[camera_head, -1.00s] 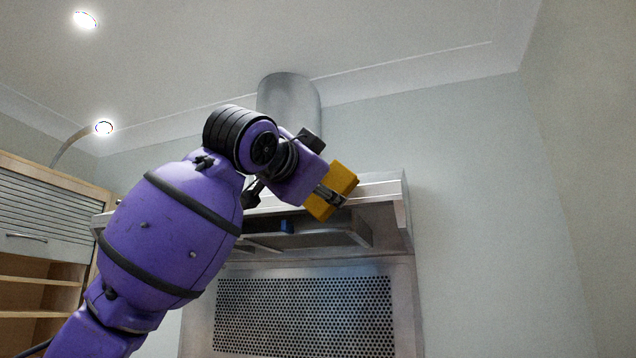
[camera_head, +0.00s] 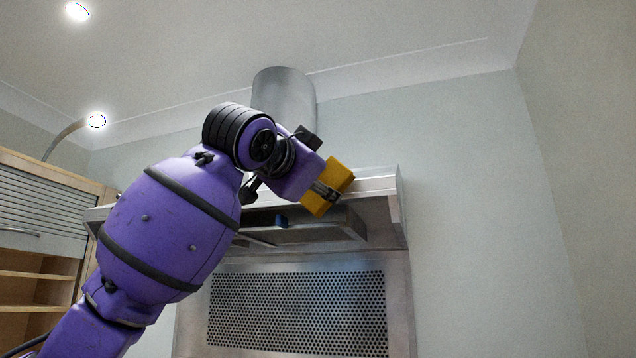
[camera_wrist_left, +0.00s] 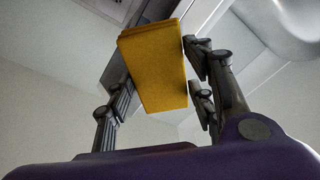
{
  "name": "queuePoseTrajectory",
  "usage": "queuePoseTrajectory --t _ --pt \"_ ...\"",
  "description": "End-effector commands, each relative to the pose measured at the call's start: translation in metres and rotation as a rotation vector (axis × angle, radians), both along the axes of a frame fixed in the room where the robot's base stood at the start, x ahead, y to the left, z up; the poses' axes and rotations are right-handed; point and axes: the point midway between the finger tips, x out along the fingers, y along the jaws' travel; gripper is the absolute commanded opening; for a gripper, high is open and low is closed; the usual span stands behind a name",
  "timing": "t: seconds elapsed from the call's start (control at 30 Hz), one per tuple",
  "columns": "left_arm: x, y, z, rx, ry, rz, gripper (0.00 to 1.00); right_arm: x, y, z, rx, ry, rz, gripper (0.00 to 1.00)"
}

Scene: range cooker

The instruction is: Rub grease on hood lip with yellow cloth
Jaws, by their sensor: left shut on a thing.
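The yellow cloth (camera_head: 338,177) is a folded block, tilted, held in my left gripper (camera_head: 326,191) in front of the hood's front lip. In the left wrist view the cloth (camera_wrist_left: 158,70) sits between the two fingers of the left gripper (camera_wrist_left: 160,85), which are shut on it. The steel hood lip (camera_head: 377,181) runs behind the cloth; whether the cloth touches it I cannot tell. My arm hides the lip's left middle part. I can make out no grease on the visible lip. My right gripper is not in view.
The hood's round duct (camera_head: 290,100) rises to the ceiling. A perforated steel panel (camera_head: 300,312) is below the hood. A wooden cabinet with a slatted shutter (camera_head: 42,215) stands at left. The wall to the right (camera_head: 470,220) is bare and clear.

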Motion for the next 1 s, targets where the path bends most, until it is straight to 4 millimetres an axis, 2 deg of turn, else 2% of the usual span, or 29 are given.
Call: queuePoseTrajectory --t 0.77,1.0 --pt "0.015 -0.005 0.0 0.0 0.0 0.0 0.28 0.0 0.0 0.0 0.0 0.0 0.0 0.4" --pt "0.017 0.003 0.0 -0.001 0.0 0.002 0.28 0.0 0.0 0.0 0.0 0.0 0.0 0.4"
